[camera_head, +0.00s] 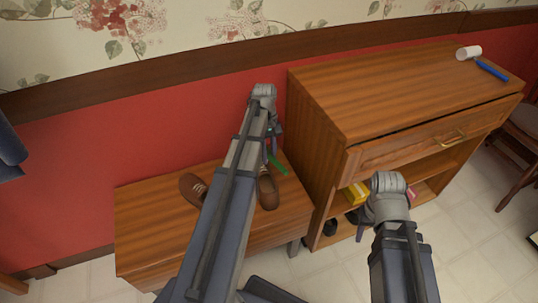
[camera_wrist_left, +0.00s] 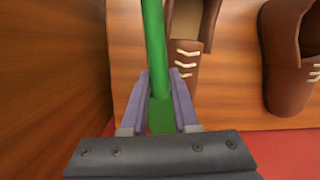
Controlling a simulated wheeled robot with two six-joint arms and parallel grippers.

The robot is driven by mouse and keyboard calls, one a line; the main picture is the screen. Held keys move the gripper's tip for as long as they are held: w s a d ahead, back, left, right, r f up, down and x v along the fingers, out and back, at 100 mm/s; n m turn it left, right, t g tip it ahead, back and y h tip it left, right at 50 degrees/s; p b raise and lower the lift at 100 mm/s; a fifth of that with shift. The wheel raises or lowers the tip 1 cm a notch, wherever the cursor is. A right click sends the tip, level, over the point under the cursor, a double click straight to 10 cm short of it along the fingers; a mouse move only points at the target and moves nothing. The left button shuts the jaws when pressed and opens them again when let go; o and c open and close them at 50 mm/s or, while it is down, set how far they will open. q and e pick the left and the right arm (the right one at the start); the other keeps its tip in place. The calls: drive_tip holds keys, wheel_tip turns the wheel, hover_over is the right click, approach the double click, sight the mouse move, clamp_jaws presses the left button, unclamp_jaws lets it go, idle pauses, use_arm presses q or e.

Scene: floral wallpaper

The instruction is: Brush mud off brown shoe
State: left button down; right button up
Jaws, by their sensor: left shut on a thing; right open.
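A green brush (camera_head: 277,164) is held by its handle in my left gripper (camera_head: 272,138), above the right side of a low wooden bench (camera_head: 145,222). In the left wrist view the brush's green handle (camera_wrist_left: 154,45) lies between the two fingers; its far end is out of frame. One brown shoe (camera_head: 268,190) with white laces is beside the brush, partly hidden by my left arm. The other brown shoe (camera_head: 192,187) is further left on the bench. I cannot make out mud on either. My right gripper (camera_head: 364,217) is open and empty in front of the cabinet.
A wooden cabinet (camera_head: 375,85) stands right of the bench, its drawer (camera_head: 430,143) slightly open. A white cup-like object (camera_head: 468,52) and a blue item (camera_head: 491,70) lie on top. A yellow box (camera_head: 356,194) is on its shelf. A red wall is behind.

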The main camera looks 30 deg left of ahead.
use_arm(q)
drive_tip(key=shift+s+a+r, duration=0.1)
drive_tip(key=shift+s+a, duration=0.4)
drive_tip(key=shift+s, duration=0.15)
drive_tip(key=shift+s+a, duration=0.8)
drive_tip(key=shift+a, duration=0.2)
drive_tip(key=shift+f, duration=0.2)
drive_tip(key=shift+d, duration=0.1)
drive_tip(key=shift+w, duration=0.1)
drive_tip(key=shift+w+d, duration=1.35)
drive_tip(key=shift+d, duration=0.15)
drive_tip(key=shift+f, duration=0.1)
drive_tip(key=p+v, duration=0.5)
drive_tip(key=v, duration=0.1)
drive_tip(key=shift+a, duration=0.1)
